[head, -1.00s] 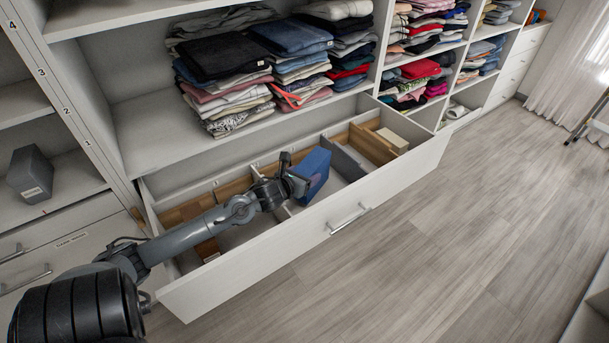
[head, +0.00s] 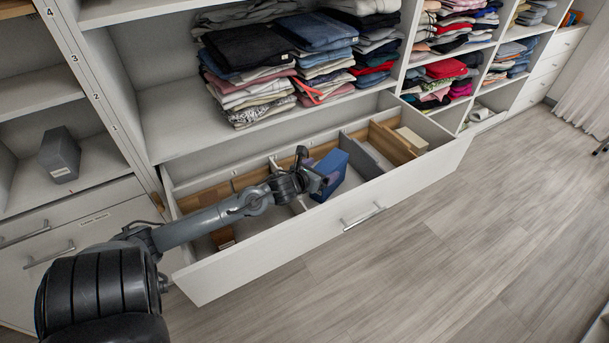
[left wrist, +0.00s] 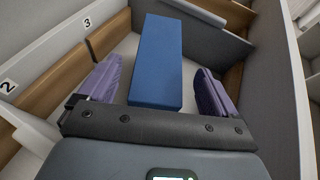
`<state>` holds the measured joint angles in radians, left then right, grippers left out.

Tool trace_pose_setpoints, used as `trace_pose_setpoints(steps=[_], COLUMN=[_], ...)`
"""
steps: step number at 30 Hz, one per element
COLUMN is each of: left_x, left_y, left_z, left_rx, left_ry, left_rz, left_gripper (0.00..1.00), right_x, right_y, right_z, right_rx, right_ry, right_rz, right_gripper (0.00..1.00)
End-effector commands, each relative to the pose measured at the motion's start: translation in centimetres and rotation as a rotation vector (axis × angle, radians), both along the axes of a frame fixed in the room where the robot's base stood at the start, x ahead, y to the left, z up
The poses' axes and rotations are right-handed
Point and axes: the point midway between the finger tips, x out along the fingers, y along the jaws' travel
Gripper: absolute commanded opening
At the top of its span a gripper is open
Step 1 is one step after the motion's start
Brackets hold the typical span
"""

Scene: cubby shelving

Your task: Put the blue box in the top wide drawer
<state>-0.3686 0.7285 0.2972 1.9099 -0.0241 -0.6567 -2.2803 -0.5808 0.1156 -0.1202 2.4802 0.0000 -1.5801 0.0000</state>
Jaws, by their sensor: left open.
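The blue box (head: 330,175) is inside the open wide drawer (head: 290,237), in a middle compartment between dividers. My left gripper (head: 318,183) is at the box's left side in the head view. In the left wrist view the blue box (left wrist: 156,62) lies ahead, between and beyond my two purple fingers (left wrist: 155,92). The fingers are spread, with a gap on each side of the box. Whether the box rests fully on the drawer floor is hard to tell. My right gripper is not in view.
Wooden and grey dividers (head: 366,158) split the drawer, and a cream box (head: 411,139) sits at its right end. Folded clothes (head: 250,75) are stacked on the shelf above. A grey box (head: 60,155) stands in a left cubby. The floor (head: 450,240) in front is clear.

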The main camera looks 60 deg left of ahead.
Motion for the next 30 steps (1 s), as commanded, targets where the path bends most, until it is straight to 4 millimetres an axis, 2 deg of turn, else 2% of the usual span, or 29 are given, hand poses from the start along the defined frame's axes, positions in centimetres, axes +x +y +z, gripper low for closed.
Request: trace_pose_setpoints(steps=[6, 15, 21, 30], left_x=[-3.3, -7.2, -8.6, -8.9], left_y=[-1.6, -3.5, -4.1, -4.3], left_z=[1.8, 3.6, 4.1, 4.3], left_rx=[0.0, -0.001, -0.002, -0.001], left_ry=[0.002, -0.001, -0.002, -0.004], left_rz=[-0.001, -0.001, 0.0, 0.0], left_gripper=[0.92, 0.92, 0.92, 0.92], right_x=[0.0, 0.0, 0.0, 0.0], right_y=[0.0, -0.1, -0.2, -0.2], right_z=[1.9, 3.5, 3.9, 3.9], right_rx=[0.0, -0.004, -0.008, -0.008], right_ry=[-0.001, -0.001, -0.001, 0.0], right_rz=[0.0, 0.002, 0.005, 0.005], right_gripper=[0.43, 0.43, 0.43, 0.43])
